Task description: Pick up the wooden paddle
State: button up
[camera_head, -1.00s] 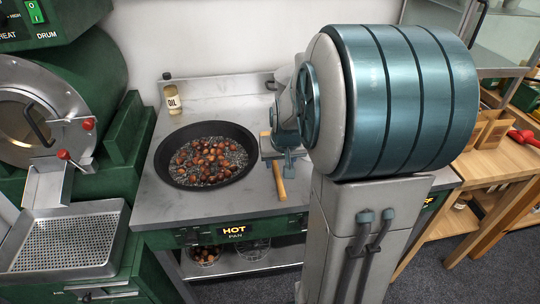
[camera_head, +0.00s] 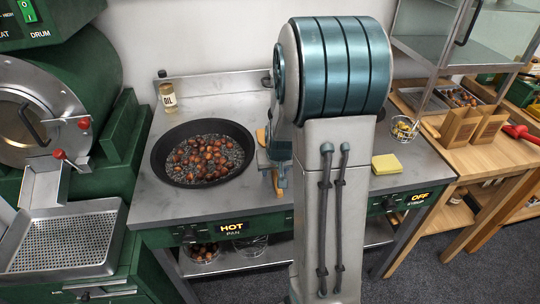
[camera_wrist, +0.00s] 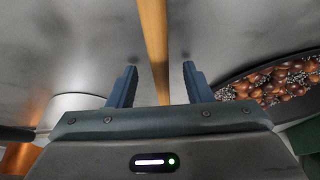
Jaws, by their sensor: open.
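The wooden paddle (camera_wrist: 154,45) shows in the wrist view as a long, light wooden handle running up the picture. It passes between the two fingers of my gripper (camera_wrist: 160,85), which are open with a gap on either side of it. In the head view my arm hides most of the paddle; a bit of wood (camera_head: 261,137) shows at the left of my gripper (camera_head: 273,178), beside the pan. I cannot tell from these views how far the fingers reach down around the handle.
A black pan (camera_head: 165,165) of chestnuts sits left of my gripper on the steel counter (camera_head: 175,208). An oil bottle (camera_head: 168,93) stands behind it. A yellow sponge (camera_head: 386,164) lies to the right. A perforated tray (camera_head: 68,238) and green roaster drum stand at the left.

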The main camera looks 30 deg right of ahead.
grip_shut()
